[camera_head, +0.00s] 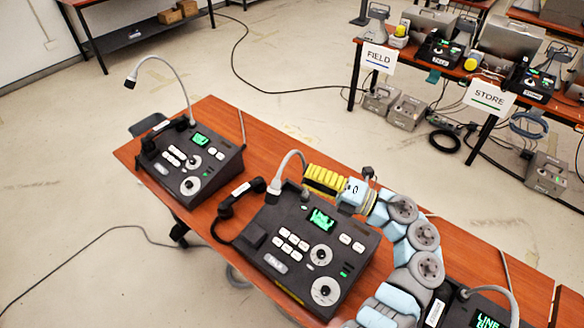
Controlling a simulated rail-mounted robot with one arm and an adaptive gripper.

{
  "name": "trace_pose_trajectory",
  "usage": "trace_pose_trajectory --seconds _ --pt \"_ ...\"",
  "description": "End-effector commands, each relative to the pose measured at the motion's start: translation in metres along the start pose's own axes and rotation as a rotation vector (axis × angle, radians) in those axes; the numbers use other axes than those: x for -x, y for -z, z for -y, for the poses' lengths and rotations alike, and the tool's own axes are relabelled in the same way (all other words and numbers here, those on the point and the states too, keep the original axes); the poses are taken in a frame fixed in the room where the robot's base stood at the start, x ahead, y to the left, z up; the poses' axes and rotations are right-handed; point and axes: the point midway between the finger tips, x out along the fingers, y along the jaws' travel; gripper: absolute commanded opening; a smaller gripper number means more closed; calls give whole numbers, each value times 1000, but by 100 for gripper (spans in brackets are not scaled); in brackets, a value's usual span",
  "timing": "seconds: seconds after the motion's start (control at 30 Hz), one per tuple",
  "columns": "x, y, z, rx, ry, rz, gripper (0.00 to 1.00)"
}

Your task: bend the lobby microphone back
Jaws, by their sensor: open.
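Three dark paging consoles stand on the long wooden table. The left console (190,160) has a tall gooseneck microphone (166,64) arching left. The middle console (311,250) has a gooseneck microphone (290,154) bent over left, its head low near the handset. The right console (470,312) is cut off, with part of its gooseneck (508,297) showing. I cannot read which one is the lobby. My gripper (308,176), with yellow ribbed fingers, is open beside the right side of the middle gooseneck. I cannot tell whether they touch.
My arm crosses the table right of the middle console. A back table carries more equipment and the FIELD (378,57) and STORE (487,98) signs. Cables cross the floor.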

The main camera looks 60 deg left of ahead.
Motion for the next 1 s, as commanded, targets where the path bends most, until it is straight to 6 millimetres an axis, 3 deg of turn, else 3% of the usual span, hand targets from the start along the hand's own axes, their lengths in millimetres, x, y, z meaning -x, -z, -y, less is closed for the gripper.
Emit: trace_pose_trajectory --seconds 0.2,0.4,1.0 --pt "37 -1 -1 0 0 3 41" --pt "53 0 -1 2 1 0 41" --pt "56 0 0 0 0 -2 41"
